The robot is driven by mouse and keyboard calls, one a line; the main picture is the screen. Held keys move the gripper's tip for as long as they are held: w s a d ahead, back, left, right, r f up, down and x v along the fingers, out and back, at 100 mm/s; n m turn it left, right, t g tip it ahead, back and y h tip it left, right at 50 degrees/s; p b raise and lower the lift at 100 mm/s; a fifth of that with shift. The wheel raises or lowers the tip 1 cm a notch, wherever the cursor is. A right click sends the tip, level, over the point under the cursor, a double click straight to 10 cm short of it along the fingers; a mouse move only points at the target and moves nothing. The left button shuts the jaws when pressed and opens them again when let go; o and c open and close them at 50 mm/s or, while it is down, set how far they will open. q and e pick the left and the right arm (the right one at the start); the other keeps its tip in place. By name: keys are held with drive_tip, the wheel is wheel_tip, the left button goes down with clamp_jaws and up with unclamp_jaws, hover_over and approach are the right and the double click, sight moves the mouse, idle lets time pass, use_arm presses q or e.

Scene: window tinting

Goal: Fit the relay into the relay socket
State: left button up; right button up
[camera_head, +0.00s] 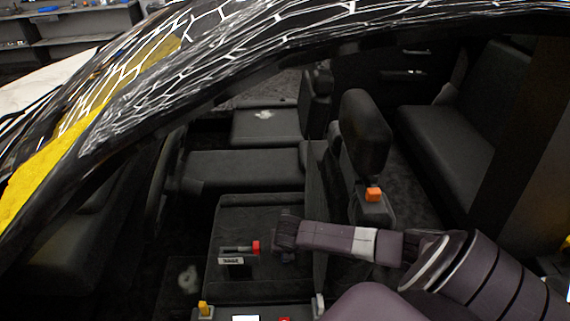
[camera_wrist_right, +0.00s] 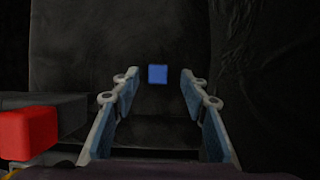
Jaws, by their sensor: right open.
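My right gripper (camera_head: 285,236) reaches in from the right over the dark seat inside the car. In the right wrist view its two blue-padded fingers (camera_wrist_right: 165,78) are spread apart. A small blue block (camera_wrist_right: 157,74), possibly the relay, shows between and beyond the fingertips, apart from both pads. I cannot make out the blue block in the head view. No thing is clearly recognisable as the relay socket. My left gripper is not in view.
A dark device with a red block (camera_head: 256,247) lies just left of the gripper; the red block (camera_wrist_right: 28,132) is close in the wrist view. An orange block (camera_head: 373,195) sits by the headrest (camera_head: 366,133). The patterned car frame (camera_head: 200,75) crosses above.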

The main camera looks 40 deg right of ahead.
drive_tip(key=shift+a+x, duration=0.15)
drive_tip(key=shift+x, duration=1.15)
drive_tip(key=shift+a+x, duration=0.1)
drive_tip(key=shift+x, duration=1.25)
drive_tip(key=shift+s+f, duration=0.1)
drive_tip(key=shift+s, duration=0.05)
clamp_jaws()
